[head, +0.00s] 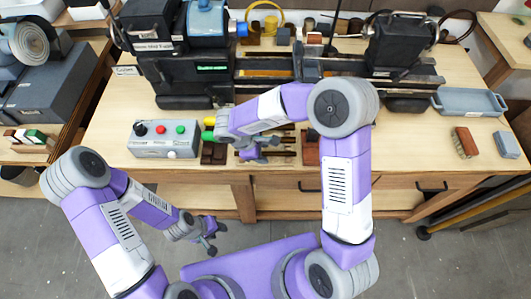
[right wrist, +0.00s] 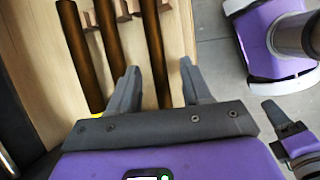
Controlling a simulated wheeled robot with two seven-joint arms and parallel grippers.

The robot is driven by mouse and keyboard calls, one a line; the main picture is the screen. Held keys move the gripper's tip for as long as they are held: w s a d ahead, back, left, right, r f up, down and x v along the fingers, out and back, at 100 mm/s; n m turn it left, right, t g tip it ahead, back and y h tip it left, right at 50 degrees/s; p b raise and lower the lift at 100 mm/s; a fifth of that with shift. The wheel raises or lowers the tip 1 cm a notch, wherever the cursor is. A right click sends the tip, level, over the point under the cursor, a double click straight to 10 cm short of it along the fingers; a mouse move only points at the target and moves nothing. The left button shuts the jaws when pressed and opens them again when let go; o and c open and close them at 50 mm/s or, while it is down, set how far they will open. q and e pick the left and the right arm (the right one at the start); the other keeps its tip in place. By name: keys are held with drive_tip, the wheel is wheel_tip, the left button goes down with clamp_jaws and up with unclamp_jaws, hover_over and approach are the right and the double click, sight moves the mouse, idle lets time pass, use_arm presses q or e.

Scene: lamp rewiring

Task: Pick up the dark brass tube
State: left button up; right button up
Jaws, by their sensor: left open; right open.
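Three long dark brown-bronze tubes lie side by side on small wooden rests in the right wrist view: a left tube (right wrist: 78,45), a middle tube (right wrist: 109,40) and a right tube (right wrist: 154,45). Their shades are close, so I cannot tell which is the dark brass one. My right gripper (right wrist: 159,68) is open, with the right tube running between its fingers, not gripped. In the head view my right gripper (head: 262,152) is over the tubes (head: 284,153) at the bench front, partly covering them. My left gripper (head: 208,236) is open and empty, in front of the bench.
A grey control box (head: 165,150) with coloured buttons stands left of the tubes. A lathe (head: 290,65) fills the back of the bench. A brown block (head: 311,150) lies right of the tubes. A grey tray (head: 468,102) and a brush (head: 465,142) are further right.

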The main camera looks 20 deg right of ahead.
clamp_jaws()
